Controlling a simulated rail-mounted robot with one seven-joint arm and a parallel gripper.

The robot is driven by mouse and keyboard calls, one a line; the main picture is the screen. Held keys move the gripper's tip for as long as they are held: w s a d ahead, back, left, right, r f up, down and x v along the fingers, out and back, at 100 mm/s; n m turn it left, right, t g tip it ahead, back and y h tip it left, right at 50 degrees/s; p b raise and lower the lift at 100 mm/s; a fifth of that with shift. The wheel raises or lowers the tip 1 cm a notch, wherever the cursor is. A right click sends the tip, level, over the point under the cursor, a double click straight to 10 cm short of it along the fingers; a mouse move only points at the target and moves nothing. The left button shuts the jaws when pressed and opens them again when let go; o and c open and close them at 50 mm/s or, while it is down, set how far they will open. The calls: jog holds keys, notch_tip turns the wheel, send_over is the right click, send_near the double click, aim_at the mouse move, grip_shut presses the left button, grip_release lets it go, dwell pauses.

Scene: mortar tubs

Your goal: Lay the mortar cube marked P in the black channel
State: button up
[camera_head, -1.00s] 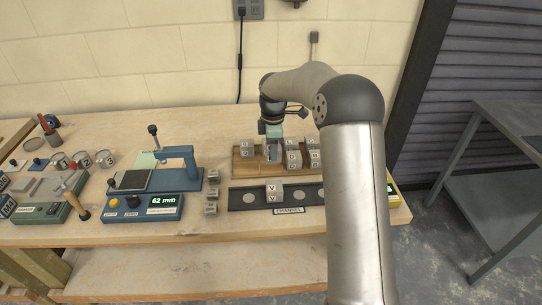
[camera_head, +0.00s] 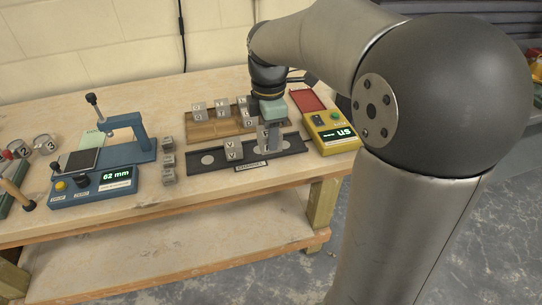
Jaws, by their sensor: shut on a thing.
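My gripper (camera_head: 269,142) points down over the right part of the black channel (camera_head: 200,168), low and close to it. It is shut on a grey cube that its fingers mostly hide; I cannot read the cube's letter or tell whether it touches the channel floor. A grey mortar cube marked V (camera_head: 233,150) sits in the channel just left of my gripper. A pale round spot shows bare in the channel's left part.
A wooden rack (camera_head: 204,131) with several lettered cubes stands behind the channel. A blue device reading 62 mm (camera_head: 108,181) is at left, with several small grey blocks (camera_head: 168,160) beside it. A yellow device (camera_head: 331,131) stands right of the channel.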

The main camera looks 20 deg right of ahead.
jog(key=shift+s+d+f, duration=0.15)
jog(key=shift+s+d, duration=0.05)
jog(key=shift+s, duration=0.1)
jog(key=w+f, duration=0.3)
jog(key=w, duration=0.1)
jog(key=w+f+p, duration=0.1)
jog(key=w+f, duration=0.2)
jog(key=w, duration=0.1)
jog(key=w+f+p, duration=0.1)
jog(key=w+f, duration=0.2)
jog(key=w, duration=0.2)
jog(key=shift+w+f, duration=0.25)
jog(key=shift+f, duration=1.65)
jog(key=shift+f, duration=0.2)
jog(key=o, duration=1.2)
jog(key=shift+c, duration=0.2)
